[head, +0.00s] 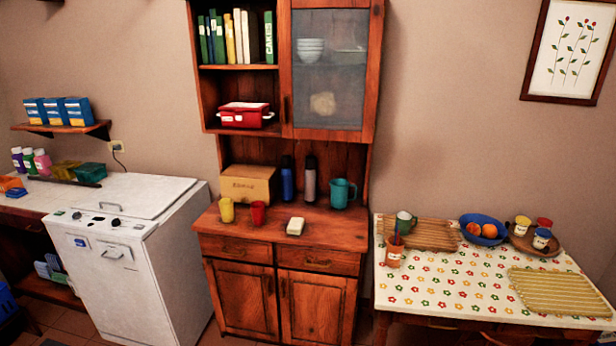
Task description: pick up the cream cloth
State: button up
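A pale beige thing (322,104) also shows dimly behind the upper cabinet's glass door. My gripper is not in view.
Behind on the counter are a cardboard box (249,185), two bottles (287,178) (309,180) and a teal jug (342,193). A white appliance (130,250) stands left. A table with a flowered cloth (440,285) stands right, holding a blue bowl (484,230).

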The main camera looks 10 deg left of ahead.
aim_at(295, 225)
jog(key=i+j, duration=1.3)
jog(key=j, duration=0.25)
jog(key=i+j, duration=0.65)
jog(key=j, duration=0.1)
